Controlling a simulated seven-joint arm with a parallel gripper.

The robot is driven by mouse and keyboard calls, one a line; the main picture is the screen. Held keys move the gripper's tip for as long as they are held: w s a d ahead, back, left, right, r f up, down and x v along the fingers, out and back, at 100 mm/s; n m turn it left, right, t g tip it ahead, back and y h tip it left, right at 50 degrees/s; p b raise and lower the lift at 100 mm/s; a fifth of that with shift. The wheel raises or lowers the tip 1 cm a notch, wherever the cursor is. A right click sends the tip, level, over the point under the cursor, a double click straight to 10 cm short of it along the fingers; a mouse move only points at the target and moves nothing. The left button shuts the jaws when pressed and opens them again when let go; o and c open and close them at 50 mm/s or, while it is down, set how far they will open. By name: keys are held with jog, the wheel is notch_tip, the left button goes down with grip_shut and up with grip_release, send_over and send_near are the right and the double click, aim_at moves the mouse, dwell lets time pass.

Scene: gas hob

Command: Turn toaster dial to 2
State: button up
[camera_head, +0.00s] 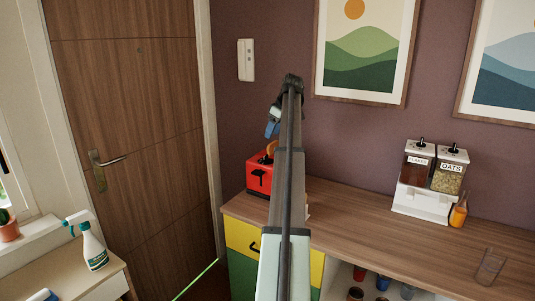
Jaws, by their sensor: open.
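The red toaster (260,174) stands at the left end of the wooden counter, against the purple wall. A dark lever or slot shows on its front side, and something tan, like bread, shows at its top. The right part of the toaster is hidden behind my arm. I cannot make out the dial or its setting. My gripper (271,130) is small in view, hanging from the arm's far end above the toaster, apart from it. It is open, and I see nothing held in it.
The counter (380,220) is mostly clear right of my arm. Several cups sit on the shelf below. A spray bottle (92,245) stands at the left, before the door.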

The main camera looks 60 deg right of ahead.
aim_at(267, 160)
jog(key=x, duration=0.4)
jog(key=d+x, duration=0.1)
jog(key=x, duration=0.6)
jog(key=shift+s+d+f, duration=0.15)
jog(key=shift+s+f, duration=0.05)
jog(key=shift+f, duration=0.2)
jog(key=shift+c, duration=0.2)
jog(key=c, duration=1)
jog(key=m, duration=0.1)
jog(key=m+h, duration=0.1)
jog(key=m, duration=0.1)
jog(key=shift+a+m, duration=0.2)
jog(key=shift+m, duration=0.1)
jog(key=shift+a+m+g+h, duration=0.1)
jog(key=shift+m+g+h, duration=0.3)
jog(key=shift+m, duration=0.9)
jog(key=shift+m+g+h, duration=0.2)
jog(key=shift+m+h, duration=0.4)
jog(key=shift+m, duration=0.7)
